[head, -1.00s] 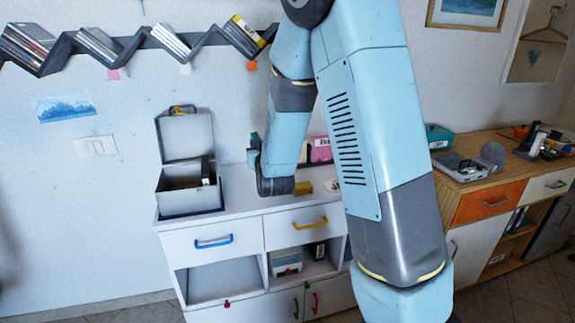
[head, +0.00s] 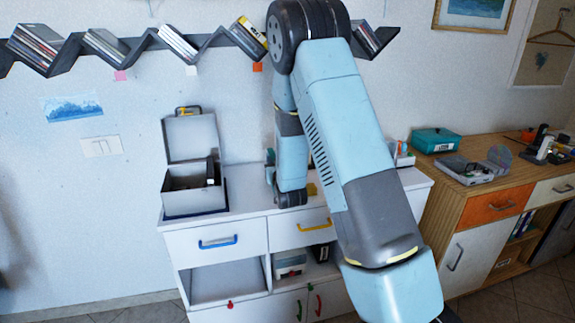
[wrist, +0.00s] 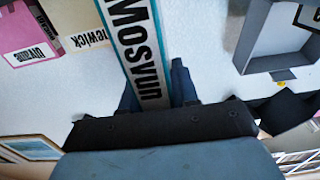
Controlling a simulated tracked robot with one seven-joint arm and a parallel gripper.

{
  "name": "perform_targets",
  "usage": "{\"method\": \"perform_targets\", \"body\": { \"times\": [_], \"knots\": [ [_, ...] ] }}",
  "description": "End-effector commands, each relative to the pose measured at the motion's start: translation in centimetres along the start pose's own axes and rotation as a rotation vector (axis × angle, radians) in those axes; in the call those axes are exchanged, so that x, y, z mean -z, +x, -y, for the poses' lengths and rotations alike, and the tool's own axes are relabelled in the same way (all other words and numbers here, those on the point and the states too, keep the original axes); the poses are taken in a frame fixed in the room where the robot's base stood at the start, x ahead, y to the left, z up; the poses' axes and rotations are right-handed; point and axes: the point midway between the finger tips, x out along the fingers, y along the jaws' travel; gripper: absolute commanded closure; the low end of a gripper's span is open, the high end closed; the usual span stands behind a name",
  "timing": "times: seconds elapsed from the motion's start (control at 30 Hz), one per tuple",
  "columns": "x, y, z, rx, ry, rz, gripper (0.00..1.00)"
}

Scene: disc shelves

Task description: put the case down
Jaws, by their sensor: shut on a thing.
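A flat case (wrist: 128,25) with teal edges and a white label reading "Mosvun" stands out from my jaws in the wrist view. My gripper (wrist: 156,88) is shut on it, with one dark finger at each side. The white dresser top (head: 245,190) is in the head view, and a white surface lies behind the case in the wrist view. My arm hides most of the gripper and the case in the head view. I cannot tell whether the case touches the surface.
An open grey box (head: 193,190) stands on the dresser's left; it also shows in the wrist view (wrist: 275,35). A pink box (wrist: 30,32) and a yellow labelled item (wrist: 80,20) are near the case. A zigzag shelf (head: 130,52) with discs runs along the wall.

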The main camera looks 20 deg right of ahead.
Motion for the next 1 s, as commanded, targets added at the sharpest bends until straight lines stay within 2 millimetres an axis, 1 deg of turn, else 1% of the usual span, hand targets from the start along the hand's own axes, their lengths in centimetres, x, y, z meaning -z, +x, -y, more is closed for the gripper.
{"method": "perform_targets", "body": {
  "times": [0.03,0.13,0.43,0.47,0.5,0.7,0.73,1.0],
  "knots": [
    [-0.74,0.0,0.03,0.0,0.0,0.002,1.0],
    [-1.44,-0.02,0.05,0.001,0.001,0.001,1.0],
    [-1.54,-0.03,0.09,0.001,0.001,0.0,1.0],
    [-1.59,-0.03,0.09,0.001,0.001,0.0,0.7],
    [-1.56,-0.03,0.09,0.001,0.001,0.0,0.66],
    [-1.55,-0.03,0.09,0.001,0.001,0.0,0.47],
    [-1.55,-0.03,0.09,0.001,0.001,0.0,0.45],
    [-1.41,-0.04,0.09,0.001,0.001,-0.001,0.45]
  ]
}}
